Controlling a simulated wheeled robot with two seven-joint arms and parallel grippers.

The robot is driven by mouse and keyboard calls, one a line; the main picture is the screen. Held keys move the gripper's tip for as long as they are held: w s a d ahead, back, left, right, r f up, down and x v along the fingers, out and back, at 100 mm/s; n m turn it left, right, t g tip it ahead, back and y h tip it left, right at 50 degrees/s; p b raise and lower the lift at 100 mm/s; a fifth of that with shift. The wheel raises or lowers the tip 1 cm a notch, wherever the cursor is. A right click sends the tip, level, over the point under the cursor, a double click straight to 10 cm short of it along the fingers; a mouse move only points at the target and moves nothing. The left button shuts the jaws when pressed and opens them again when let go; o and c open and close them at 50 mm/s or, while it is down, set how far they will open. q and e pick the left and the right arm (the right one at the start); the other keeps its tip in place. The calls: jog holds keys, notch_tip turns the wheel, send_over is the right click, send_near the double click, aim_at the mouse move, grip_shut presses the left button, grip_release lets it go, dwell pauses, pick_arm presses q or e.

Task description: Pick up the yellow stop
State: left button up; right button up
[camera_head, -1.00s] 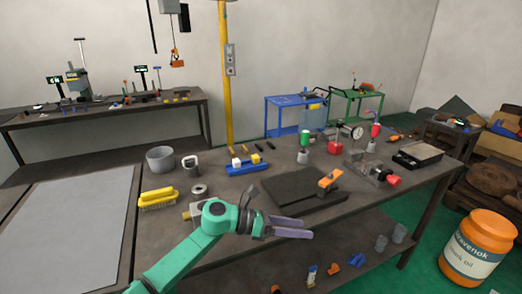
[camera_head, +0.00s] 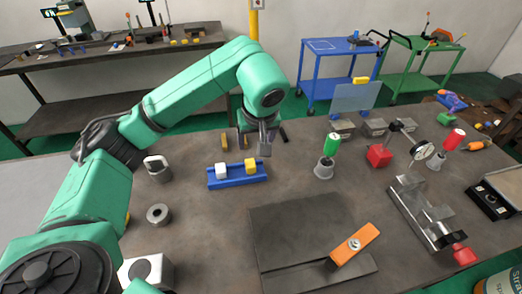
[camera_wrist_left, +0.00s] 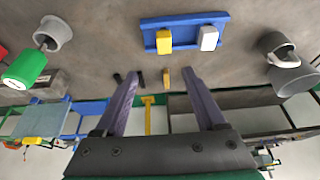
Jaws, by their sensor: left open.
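The yellow stop (camera_head: 250,166) is a small block in the right part of a blue rack (camera_head: 237,182), beside a white block (camera_head: 221,172). In the left wrist view, the yellow stop (camera_wrist_left: 164,40) stands in the blue rack (camera_wrist_left: 184,21), with the white block (camera_wrist_left: 208,38) to its right. My left gripper (camera_head: 256,148) is just behind the rack in the head view, open and empty. In the left wrist view, its two purple fingers (camera_wrist_left: 163,76) are spread wide, apart from the stop. My right gripper is not in view.
A green-topped cone holder (camera_head: 326,158) stands right of the rack. A grey ring (camera_head: 158,214) and a metal shackle-like part (camera_head: 158,168) lie left. A dark plate (camera_head: 300,225) with an orange piece (camera_head: 354,244) lies in front. Bare table surrounds the rack.

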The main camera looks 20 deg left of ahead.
pick_arm(q)
jog(key=p, duration=0.2)
send_near(251, 164)
jog(key=f, duration=0.2)
jog(key=p+x, duration=0.1)
jog(key=x, duration=0.1)
jog(key=p+x, duration=0.1)
jog(key=x, duration=0.1)
jog(key=p+x, duration=0.1)
jog(key=x, duration=0.2)
jog(key=shift+w+a+r, duration=0.15)
jog(key=shift+w+a, duration=0.15)
jog(key=shift+a, duration=0.05)
jog(key=shift+f, duration=0.35)
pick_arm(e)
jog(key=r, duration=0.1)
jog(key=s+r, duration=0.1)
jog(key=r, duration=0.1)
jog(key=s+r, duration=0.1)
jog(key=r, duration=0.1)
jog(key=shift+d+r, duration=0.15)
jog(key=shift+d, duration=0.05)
pick_arm(q)
jog(key=shift+w, duration=0.1)
jog(key=c, duration=1)
grip_shut()
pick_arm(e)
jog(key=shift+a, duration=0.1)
